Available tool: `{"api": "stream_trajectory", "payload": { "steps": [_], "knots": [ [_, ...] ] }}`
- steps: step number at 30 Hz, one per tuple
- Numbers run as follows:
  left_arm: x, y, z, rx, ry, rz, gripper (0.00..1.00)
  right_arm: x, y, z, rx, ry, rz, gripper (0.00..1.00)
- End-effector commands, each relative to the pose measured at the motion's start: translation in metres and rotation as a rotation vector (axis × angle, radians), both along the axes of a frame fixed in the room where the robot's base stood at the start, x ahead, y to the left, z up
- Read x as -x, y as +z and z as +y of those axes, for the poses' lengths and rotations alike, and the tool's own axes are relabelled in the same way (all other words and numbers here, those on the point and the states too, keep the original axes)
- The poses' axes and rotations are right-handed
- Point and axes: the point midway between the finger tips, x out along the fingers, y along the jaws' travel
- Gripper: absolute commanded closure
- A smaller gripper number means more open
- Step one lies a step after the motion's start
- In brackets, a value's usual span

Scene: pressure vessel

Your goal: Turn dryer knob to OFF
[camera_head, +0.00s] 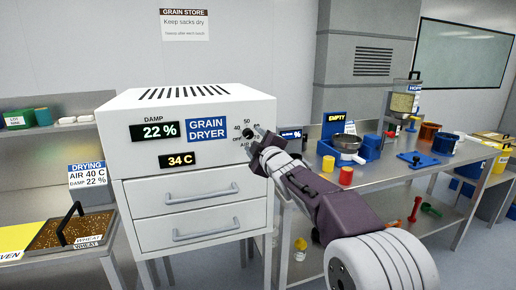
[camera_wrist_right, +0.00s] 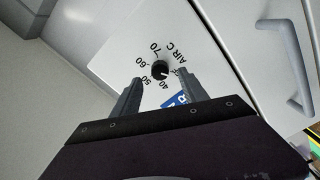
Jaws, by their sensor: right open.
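The white grain dryer (camera_head: 195,150) stands centre left in the head view, with displays reading 22 % and 34 C. Its small black knob (camera_wrist_right: 160,70) shows in the wrist view, ringed by 40, 50, 60 and 70 and the words AIR C. A small pale mark shows on the knob's lower right, but I cannot tell its exact setting. The OFF label is not readable in the wrist view. My right gripper (camera_head: 257,140) is at the dial in the head view. It is open, its fingers (camera_wrist_right: 160,77) on either side of the knob with gaps visible. My left gripper is not in view.
Two drawers with handles (camera_head: 206,190) are below the dial. A steel bench (camera_head: 380,175) on the right holds cups, a blue fixture and a hopper (camera_head: 402,103). A grain tray (camera_head: 70,232) is at the lower left.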

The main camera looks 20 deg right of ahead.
Motion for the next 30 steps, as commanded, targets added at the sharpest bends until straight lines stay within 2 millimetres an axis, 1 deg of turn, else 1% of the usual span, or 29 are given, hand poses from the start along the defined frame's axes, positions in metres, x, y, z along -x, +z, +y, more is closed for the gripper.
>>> {"api": "stream_trajectory", "payload": {
  "steps": [1,3,7,10,17,19,20,22,23,24,25,26,27,29,30],
  "knots": [
    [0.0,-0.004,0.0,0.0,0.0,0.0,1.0,0.012,-0.001,-0.001,0.0,0.0,-0.002,0.49],
    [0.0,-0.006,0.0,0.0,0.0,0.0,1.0,0.026,-0.001,-0.001,0.0,0.0,-0.002,0.49],
    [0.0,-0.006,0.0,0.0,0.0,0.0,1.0,0.042,0.0,-0.001,0.001,0.001,-0.001,0.49],
    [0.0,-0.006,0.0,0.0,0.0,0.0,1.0,0.047,-0.001,-0.001,0.001,0.0,0.001,0.49],
    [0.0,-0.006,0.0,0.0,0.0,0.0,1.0,0.047,0.0,-0.001,0.0,0.0,0.001,0.49],
    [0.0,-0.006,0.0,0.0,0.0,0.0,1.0,0.047,0.0,0.006,0.001,0.015,0.0,0.49],
    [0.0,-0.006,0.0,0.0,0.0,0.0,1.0,0.048,-0.007,0.012,-0.001,0.025,0.014,0.49],
    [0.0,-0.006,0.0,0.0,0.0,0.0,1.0,0.052,-0.044,0.019,-0.029,0.033,0.093,0.49],
    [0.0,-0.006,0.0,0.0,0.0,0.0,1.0,0.056,-0.066,0.021,-0.05,0.026,0.145,0.49],
    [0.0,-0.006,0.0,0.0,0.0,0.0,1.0,0.063,-0.1,0.021,-0.094,0.01,0.231,0.49],
    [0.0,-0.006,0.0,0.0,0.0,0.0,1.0,0.071,-0.127,0.022,-0.134,-0.007,0.303,0.49],
    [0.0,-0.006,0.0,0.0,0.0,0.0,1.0,0.081,-0.154,0.021,-0.178,-0.03,0.376,0.49],
    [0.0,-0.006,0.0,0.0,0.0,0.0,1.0,0.097,-0.189,0.021,-0.236,-0.065,0.474,0.49],
    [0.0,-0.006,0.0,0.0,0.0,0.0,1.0,0.125,-0.237,0.02,-0.323,-0.127,0.617,0.49],
    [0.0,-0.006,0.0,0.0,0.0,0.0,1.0,0.146,-0.266,0.02,-0.379,-0.172,0.707,0.49]
  ]
}}
